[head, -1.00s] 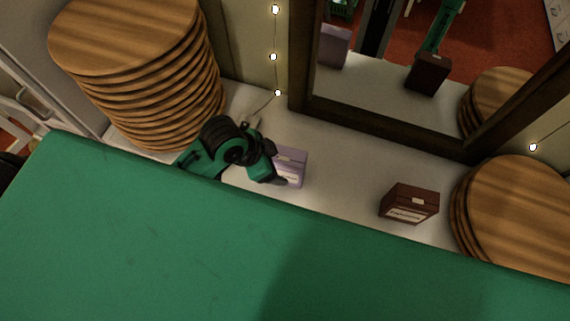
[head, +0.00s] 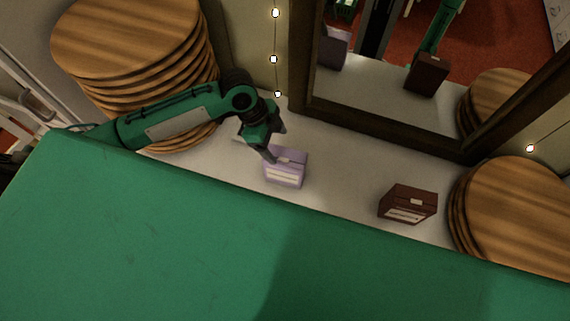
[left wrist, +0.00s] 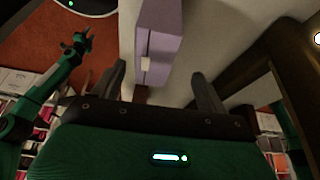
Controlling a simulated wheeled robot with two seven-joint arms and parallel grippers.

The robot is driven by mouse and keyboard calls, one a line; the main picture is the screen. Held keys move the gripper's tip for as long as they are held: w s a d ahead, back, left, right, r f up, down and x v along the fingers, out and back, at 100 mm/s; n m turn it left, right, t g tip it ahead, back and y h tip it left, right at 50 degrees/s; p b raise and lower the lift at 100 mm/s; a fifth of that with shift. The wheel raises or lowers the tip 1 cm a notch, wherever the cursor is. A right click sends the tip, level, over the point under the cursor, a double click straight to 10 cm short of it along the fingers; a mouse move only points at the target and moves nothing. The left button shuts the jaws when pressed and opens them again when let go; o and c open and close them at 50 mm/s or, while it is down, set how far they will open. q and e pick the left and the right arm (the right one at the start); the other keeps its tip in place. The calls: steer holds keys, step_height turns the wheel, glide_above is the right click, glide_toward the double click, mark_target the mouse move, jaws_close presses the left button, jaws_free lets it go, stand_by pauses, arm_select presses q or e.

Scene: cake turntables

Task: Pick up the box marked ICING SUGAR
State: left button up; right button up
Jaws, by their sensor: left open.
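A lilac box (head: 285,170) with a pale label stands on the white ledge, left of a dark brown box (head: 408,205); both labels are too small to read here. My left gripper (head: 276,143) is open and empty just behind and above the lilac box in the head view. In the left wrist view the lilac box (left wrist: 160,42) lies ahead of the open fingers (left wrist: 160,88), in line with the gap between them. Another green arm, which looks like my right one, ends in a small dark gripper (left wrist: 80,40); its jaws are too small to judge.
Stacks of round wooden boards stand at the left (head: 130,40) and right (head: 515,215). A dark-framed mirror (head: 390,95) behind the ledge reflects the boxes. A large green surface (head: 150,240) covers the front. The ledge between the boxes is clear.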

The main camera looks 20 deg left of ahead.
mark_target(282, 153)
arm_select(q)
steer(key=x, duration=0.4)
steer(key=shift+s+p, duration=0.1)
steer(key=shift+p, duration=0.25)
steer(key=shift+f+p, duration=0.25)
steer(key=shift+p, duration=0.05)
steer(key=p+x, duration=0.1)
steer(key=x, duration=0.2)
steer(key=shift+s+a+f+p, duration=0.1)
steer(key=shift+s+f+p, duration=0.2)
steer(key=shift+s+p, duration=0.05)
steer(key=shift+d+f, duration=0.25)
steer(key=shift+f, duration=0.35)
steer(key=c, duration=0.5)
steer(key=shift+w, duration=0.1)
steer(key=c, duration=0.8)
